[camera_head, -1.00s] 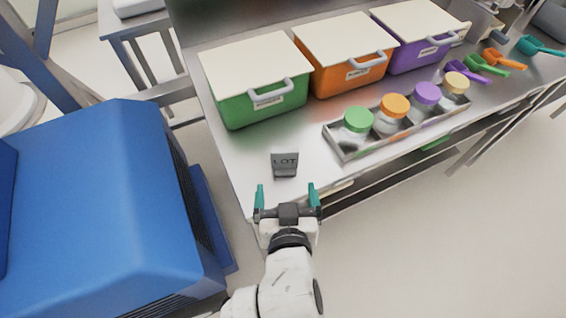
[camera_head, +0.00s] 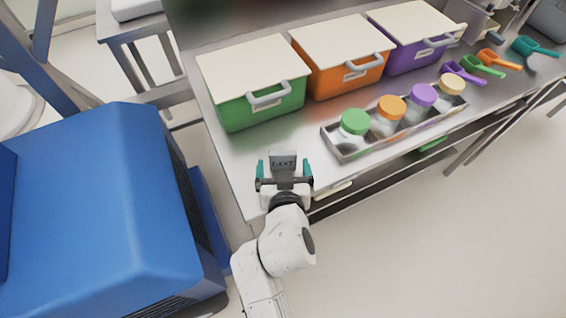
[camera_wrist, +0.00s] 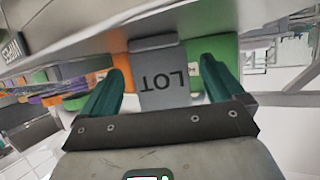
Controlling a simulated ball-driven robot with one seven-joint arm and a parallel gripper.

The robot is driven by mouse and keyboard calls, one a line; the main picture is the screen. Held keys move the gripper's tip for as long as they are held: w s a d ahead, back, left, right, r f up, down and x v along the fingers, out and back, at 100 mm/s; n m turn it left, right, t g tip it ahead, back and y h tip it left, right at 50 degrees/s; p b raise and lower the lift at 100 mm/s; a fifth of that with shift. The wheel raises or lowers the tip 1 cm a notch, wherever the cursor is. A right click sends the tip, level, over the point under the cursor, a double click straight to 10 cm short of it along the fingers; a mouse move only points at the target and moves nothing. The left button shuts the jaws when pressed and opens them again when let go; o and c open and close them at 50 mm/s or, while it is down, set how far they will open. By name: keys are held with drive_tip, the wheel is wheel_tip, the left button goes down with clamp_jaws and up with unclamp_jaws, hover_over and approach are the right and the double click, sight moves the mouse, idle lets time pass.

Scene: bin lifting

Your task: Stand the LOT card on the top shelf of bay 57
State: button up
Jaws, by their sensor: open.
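The grey LOT card (camera_head: 283,160) stands on the steel table near its front left corner, in front of the green bin. My gripper (camera_head: 284,172) is open with its two teal fingers on either side of the card. In the wrist view the card (camera_wrist: 163,78) shows its LOT lettering upside down between the fingers of my gripper (camera_wrist: 160,85). Gaps show between the card and both fingers there. The gripper partly hides the card's lower part in the head view. I cannot make out a shelf marked bay 57.
Green (camera_head: 255,106), orange (camera_head: 340,80) and purple (camera_head: 415,55) lidded bins stand along the table's back. A steel tray (camera_head: 345,153) with several lidded jars lies to the right. Coloured scoops (camera_head: 497,60) lie farther right. A large blue body (camera_head: 110,200) stands at left.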

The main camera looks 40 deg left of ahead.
drive_tip(key=shift+c, duration=0.2)
drive_tip(key=c, duration=1.2)
drive_tip(key=shift+r, duration=0.1)
drive_tip(key=shift+c, duration=0.2)
